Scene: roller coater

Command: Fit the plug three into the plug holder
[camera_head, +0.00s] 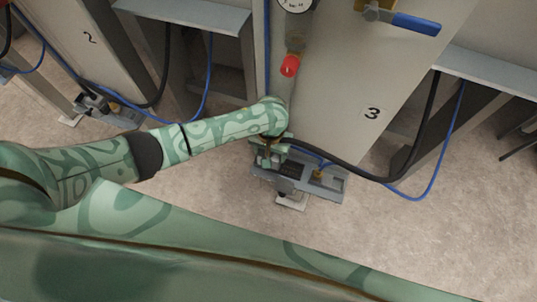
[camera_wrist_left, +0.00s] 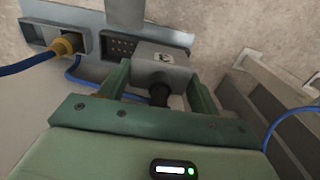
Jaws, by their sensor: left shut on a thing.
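Plug three is a grey block marked 3 (camera_wrist_left: 160,68), with a black cable end at its back. My left gripper (camera_wrist_left: 160,85) is shut on it, one green finger at each side; the gripper also shows in the head view (camera_head: 272,150). The plug holder (camera_head: 325,186) is a grey metal unit low beside panel 3. In the left wrist view its socket with rows of contacts (camera_wrist_left: 121,46) shows just left of the plug. The plug overlaps the socket's right part; I cannot tell whether they touch. My right gripper is not in view.
A blue cable with a brass connector (camera_wrist_left: 66,44) sits in the holder's left opening. Panel 3 (camera_head: 372,112) stands behind, with a blue-handled valve (camera_head: 414,22) and a red knob (camera_head: 290,66). A black cable (camera_head: 390,179) hangs to the right. The near floor is clear.

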